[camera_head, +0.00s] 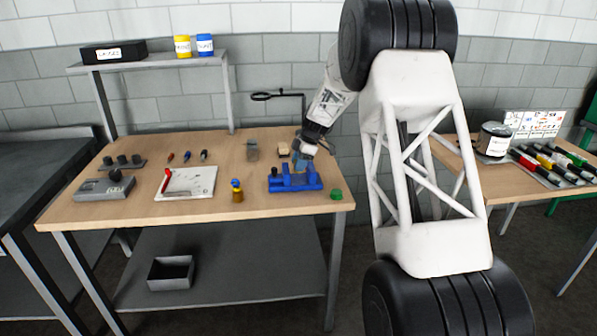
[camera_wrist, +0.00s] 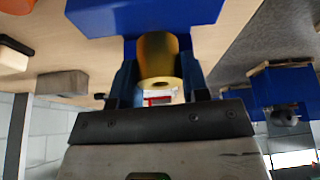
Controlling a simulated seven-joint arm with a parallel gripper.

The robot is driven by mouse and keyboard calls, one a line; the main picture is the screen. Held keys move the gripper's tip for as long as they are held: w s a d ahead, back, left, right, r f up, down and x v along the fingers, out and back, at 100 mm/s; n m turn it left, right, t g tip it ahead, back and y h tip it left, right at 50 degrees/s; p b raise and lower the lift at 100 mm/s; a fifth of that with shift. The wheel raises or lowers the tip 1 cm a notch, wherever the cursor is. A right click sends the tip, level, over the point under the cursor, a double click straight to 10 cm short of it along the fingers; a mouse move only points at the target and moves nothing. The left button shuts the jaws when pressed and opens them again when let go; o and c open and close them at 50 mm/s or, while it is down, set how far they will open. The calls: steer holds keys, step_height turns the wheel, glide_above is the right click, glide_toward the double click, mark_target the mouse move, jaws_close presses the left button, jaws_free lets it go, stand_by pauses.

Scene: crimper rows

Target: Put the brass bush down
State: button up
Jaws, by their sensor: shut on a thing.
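The brass bush (camera_wrist: 158,60) is a yellow-brown cylinder with a small hole in its near end. In the wrist view it sits between the two dark blue fingers of my gripper (camera_wrist: 160,84), which is shut on it. Its far end meets the edge of a blue block (camera_wrist: 140,14); I cannot tell whether they touch. In the head view my gripper (camera_head: 300,164) is low over the blue fixture (camera_head: 295,182) on the wooden table. The bush is too small and covered there to make out clearly.
The front strip of the table is clear.

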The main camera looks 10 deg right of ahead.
steer(key=shift+w, duration=0.1)
stand_by(0.3)
steer(key=shift+f, duration=1.7)
steer(key=shift+f, duration=0.15)
steer(key=o, duration=1.1)
steer(key=shift+o, duration=0.2)
steer(key=v, duration=1.2)
steer(key=shift+a, duration=0.1)
